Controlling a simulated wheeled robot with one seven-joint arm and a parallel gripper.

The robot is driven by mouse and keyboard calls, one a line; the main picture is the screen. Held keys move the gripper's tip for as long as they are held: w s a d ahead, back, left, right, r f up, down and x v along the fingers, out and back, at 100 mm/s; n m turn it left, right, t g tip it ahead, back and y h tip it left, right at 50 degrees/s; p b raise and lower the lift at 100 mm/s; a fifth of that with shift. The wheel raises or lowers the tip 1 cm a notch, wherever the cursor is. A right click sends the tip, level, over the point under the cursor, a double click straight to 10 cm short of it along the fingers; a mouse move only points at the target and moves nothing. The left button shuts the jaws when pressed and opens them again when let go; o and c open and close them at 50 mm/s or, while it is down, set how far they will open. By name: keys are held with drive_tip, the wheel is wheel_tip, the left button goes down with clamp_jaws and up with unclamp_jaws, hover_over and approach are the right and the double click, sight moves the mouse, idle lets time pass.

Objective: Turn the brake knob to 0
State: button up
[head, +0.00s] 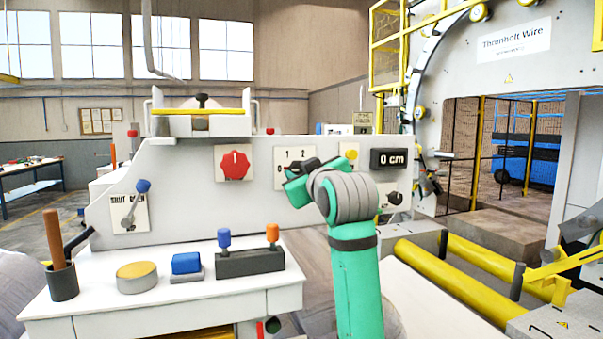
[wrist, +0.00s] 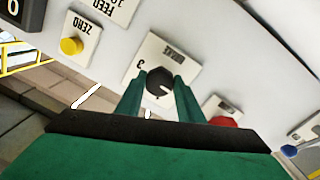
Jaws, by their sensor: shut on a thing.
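The brake knob (wrist: 160,84) is a round black knob with a white mark, on a cream plate (wrist: 147,57) lettered BRAKE. In the wrist view the plate appears upside down and a 3 shows beside the knob. My gripper (wrist: 161,77) has its two green fingers closed on the knob's sides.
A red knob (head: 234,166) sits left of the brake plate. A yellow button (head: 351,153) and a "0 cm" display (head: 389,159) are to the right. A lever (head: 143,187) is on the panel's left. A side table (head: 160,300) below holds a block with blue and orange pegs.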

drive_tip(key=shift+n, duration=0.4)
drive_tip(key=o, duration=1)
drive_tip(key=shift+o, duration=0.2)
drive_tip(key=v, duration=1)
drive_tip(key=shift+s, duration=0.4)
